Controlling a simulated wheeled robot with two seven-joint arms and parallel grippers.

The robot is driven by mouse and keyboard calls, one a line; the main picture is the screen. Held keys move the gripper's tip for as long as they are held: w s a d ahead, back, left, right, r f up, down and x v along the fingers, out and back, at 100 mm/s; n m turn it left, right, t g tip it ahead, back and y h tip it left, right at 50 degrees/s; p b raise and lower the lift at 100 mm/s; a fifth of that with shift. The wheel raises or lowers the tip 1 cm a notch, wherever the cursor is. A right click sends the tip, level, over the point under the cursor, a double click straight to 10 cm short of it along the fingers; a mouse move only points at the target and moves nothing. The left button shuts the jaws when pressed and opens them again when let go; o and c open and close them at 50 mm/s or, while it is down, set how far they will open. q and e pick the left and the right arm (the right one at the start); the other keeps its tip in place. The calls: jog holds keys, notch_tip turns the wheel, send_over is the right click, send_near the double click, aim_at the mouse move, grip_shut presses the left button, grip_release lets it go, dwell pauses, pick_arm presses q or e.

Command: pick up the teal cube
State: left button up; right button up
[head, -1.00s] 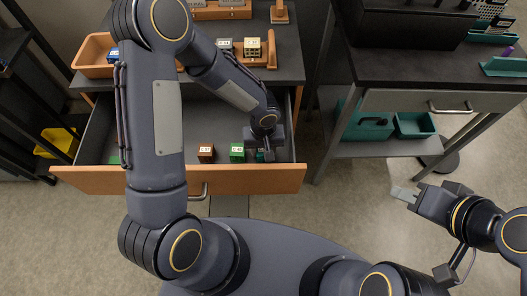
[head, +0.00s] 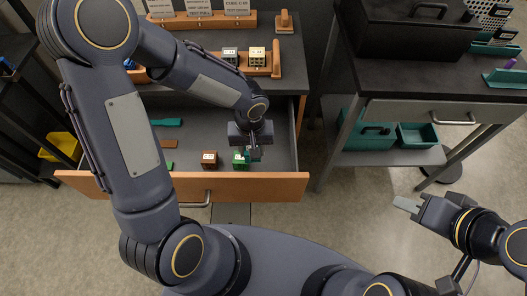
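The teal cube (head: 257,153) shows as a small patch between the fingers of my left gripper (head: 251,154), mostly hidden by them. The gripper points down over the open drawer (head: 270,184) and appears shut on the cube, above the drawer floor. The cube's old spot on the floor looks bare. A green cube (head: 240,159) with a white label sits just left of the fingers, partly covered by them. A brown cube (head: 209,159) sits further left. My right gripper (head: 406,205) is far right over the floor, empty, its pale fingers together.
A teal flat piece (head: 167,122) and a brown flat piece (head: 168,143) lie in the drawer's left part. Grey and cream cubes stand on a wooden rack (head: 262,70) behind. A side table (head: 440,85) with teal bins stands right. The drawer's right part is clear.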

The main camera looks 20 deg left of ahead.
pick_arm(q)
jog(key=s+a+r, duration=0.5)
jog(key=a, duration=0.3)
jog(key=shift+s, duration=0.35)
dwell(1.2)
